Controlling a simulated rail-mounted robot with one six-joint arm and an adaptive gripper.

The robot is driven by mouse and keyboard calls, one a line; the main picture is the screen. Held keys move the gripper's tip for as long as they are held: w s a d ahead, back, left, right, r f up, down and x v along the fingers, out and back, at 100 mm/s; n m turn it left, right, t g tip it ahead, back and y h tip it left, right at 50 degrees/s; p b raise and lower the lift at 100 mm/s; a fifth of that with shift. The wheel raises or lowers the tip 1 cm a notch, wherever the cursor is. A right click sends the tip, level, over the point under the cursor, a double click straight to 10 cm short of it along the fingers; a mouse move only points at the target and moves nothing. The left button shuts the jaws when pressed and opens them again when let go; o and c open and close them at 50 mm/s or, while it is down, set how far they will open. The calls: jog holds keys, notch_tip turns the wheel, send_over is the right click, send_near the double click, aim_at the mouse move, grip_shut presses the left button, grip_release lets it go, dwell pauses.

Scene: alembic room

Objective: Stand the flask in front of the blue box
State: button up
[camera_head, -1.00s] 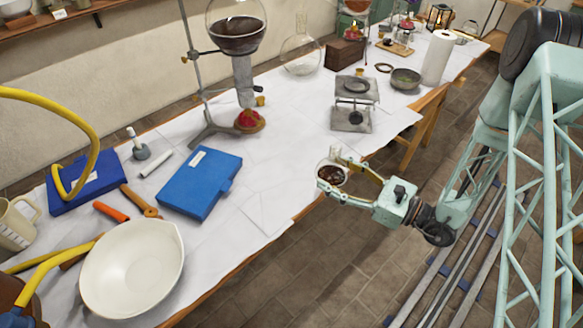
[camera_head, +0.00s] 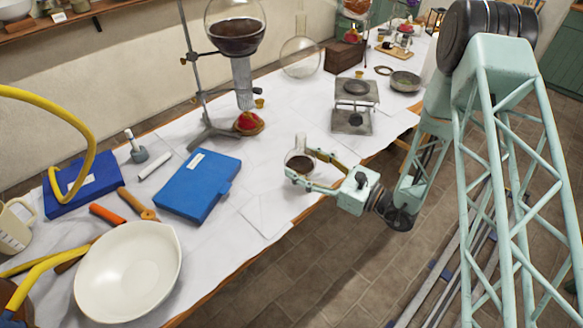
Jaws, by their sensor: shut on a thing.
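A small round glass flask (camera_head: 299,163) with dark brown contents and a clear neck is upright between the fingers of my gripper (camera_head: 305,168). My gripper is shut on it, near the table's front edge. I cannot tell whether the flask's bottom touches the table. The blue box (camera_head: 198,184) lies flat on the white-covered table to the left of the flask, with a pale label on its lid. A second blue case (camera_head: 84,186) lies at the far left, with a yellow hose over it.
A white bowl (camera_head: 128,270) stands in the front left, near orange-handled tools (camera_head: 107,215). A retort stand (camera_head: 205,135) and a small scale (camera_head: 353,110) stand behind. The cloth (camera_head: 255,214) between the blue box and my gripper is bare.

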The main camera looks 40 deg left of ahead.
aim_at(292, 159)
jog(key=shift+s+a+f+b, duration=0.1)
jog(key=shift+a+b, duration=0.05)
jog(key=shift+a, duration=0.9)
jog(key=shift+a+f+b, duration=0.1)
jog(key=shift+a+b, duration=0.05)
jog(key=shift+a, duration=0.85)
jog(key=shift+f+b, duration=0.55)
jog(key=shift+f, duration=1.2)
jog(key=shift+f, duration=0.1)
jog(key=o, duration=1.1)
jog(key=shift+d, duration=0.15)
jog(key=shift+d+p, duration=0.9)
jog(key=shift+d, duration=5)
